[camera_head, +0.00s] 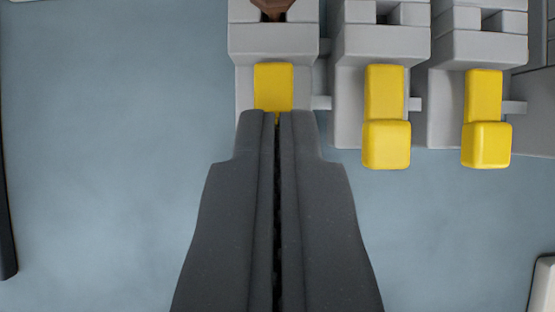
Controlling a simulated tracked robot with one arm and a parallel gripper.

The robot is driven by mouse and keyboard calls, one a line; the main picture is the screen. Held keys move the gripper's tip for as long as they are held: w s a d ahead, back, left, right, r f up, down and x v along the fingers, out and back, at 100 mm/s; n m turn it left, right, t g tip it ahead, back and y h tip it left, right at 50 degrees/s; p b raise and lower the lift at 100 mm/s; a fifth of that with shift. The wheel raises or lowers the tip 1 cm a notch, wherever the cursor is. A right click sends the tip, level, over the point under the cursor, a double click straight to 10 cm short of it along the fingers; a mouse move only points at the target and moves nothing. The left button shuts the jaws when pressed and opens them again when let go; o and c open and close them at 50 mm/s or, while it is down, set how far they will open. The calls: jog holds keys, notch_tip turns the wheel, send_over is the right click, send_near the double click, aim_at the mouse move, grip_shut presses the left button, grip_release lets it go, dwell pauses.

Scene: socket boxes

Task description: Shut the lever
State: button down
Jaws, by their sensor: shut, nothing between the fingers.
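Three yellow levers sit on grey socket boxes along the top of the view. The left lever (273,86) is right in front of my gripper (278,115), and its near end is hidden behind the fingertips. My gripper is shut and empty, pointing up the picture. I cannot tell whether the fingertips touch the left lever. The middle lever (386,115) and the right lever (486,115) show whole, each with a wider block at its near end. The left lever's grey box (273,42) has a brown piece (272,7) in its top slot.
Two more grey boxes, the middle one (381,45) and the right one (478,50), stand close to the right of the left box. A whitish object (544,288) is at the bottom right corner. A dark bar (5,210) lies along the left edge. The blue-grey surface (110,150) on the left is clear.

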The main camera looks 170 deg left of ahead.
jog(key=shift+w, duration=0.1)
jog(key=shift+w+d+r, duration=0.1)
jog(key=shift+w+d, duration=0.05)
jog(key=shift+w, duration=0.45)
jog(key=shift+s+r, duration=0.1)
jog(key=shift+r, duration=0.05)
jog(key=s+f+p+v, duration=0.1)
jog(key=v, duration=0.8)
jog(key=shift+s+a+p, duration=0.3)
jog(key=shift+s, duration=0.15)
dwell(1.0)
